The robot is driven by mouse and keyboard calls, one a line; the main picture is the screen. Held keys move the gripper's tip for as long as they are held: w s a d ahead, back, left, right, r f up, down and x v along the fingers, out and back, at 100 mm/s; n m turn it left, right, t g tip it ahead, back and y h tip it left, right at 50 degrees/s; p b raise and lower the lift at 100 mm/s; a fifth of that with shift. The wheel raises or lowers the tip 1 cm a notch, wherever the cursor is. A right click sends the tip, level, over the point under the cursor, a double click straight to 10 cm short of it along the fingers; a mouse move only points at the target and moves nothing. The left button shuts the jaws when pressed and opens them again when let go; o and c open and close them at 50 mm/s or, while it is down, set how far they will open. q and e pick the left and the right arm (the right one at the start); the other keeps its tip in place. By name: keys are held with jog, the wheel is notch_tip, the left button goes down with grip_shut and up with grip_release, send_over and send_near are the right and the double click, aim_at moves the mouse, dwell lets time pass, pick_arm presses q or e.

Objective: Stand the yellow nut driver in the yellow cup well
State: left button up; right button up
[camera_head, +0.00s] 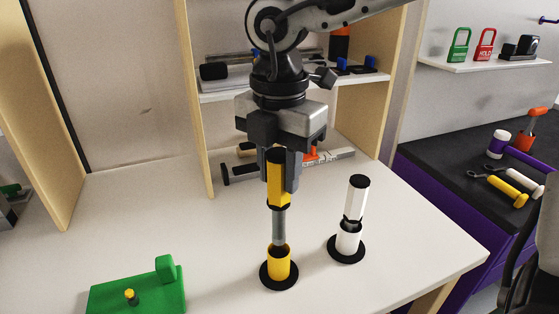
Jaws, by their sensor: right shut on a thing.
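The yellow nut driver (278,187) has a yellow handle with black bands and a grey shaft. It stands upright in the head view, with its shaft's lower end at the mouth of the yellow cup well (279,268). The well is a yellow cup on a round black base on the white table; how deep the shaft sits in it is hidden by the near rim. My right gripper (279,172) points down from above and is shut on the driver's handle. My left gripper is not in view.
A white driver (356,197) stands in a white cup well (348,238) to the right. A green block (140,296) with a small yellow-topped peg sits at front left. A wooden shelf (195,60) with tools stands behind. The table's left middle is clear.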

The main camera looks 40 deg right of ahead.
aim_at(279, 215)
jog(key=shift+f+b, duration=0.15)
jog(key=shift+b, duration=0.4)
jog(key=shift+f+b, duration=0.25)
jog(key=shift+b, duration=0.1)
notch_tip(279, 215, down, 3)
jog(key=b, duration=0.3)
jog(key=shift+r, duration=0.15)
notch_tip(279, 215, down, 2)
jog(key=b, duration=0.2)
jog(key=shift+f+b, duration=0.2)
jog(key=shift+b, duration=0.15)
notch_tip(279, 215, down, 2)
jog(key=shift+f+b, duration=0.1)
jog(key=shift+b, duration=1.1)
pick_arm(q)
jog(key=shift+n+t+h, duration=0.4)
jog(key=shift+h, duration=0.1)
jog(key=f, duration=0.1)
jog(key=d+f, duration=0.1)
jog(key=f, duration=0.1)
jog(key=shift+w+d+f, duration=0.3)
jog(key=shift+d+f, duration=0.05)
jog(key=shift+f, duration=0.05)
pick_arm(e)
jog(key=shift+f, duration=0.1)
